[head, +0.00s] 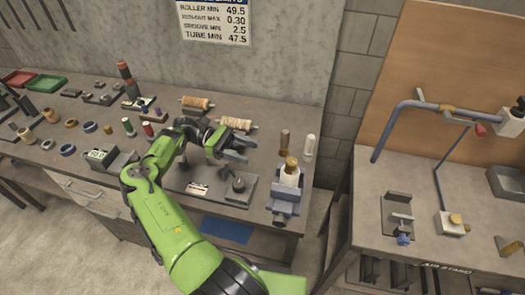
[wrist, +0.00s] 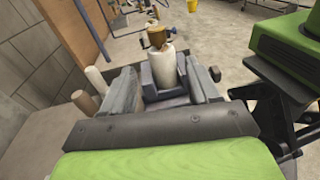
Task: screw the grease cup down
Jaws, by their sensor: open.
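A brass-coloured cup, which looks like the grease cup (head: 291,163), sits upright on top of a white cylinder (head: 289,176). The cylinder stands in a blue-grey vise (head: 283,202) at the right front of the bench. My gripper (head: 243,150) is left of the vise, apart from the cup, with its fingers pointing right. It is open and empty. In the wrist view the cup (wrist: 156,38) and white cylinder (wrist: 168,68) appear beyond the gap between my fingers (wrist: 162,92). The thread under the cup is hidden.
A brown post (head: 284,141) and a white post (head: 309,146) stand close behind the vise. A grey plate with a dark knob (head: 239,185) lies below my gripper. Small parts crowd the bench's left side. A gap of floor separates the right-hand bench (head: 390,160).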

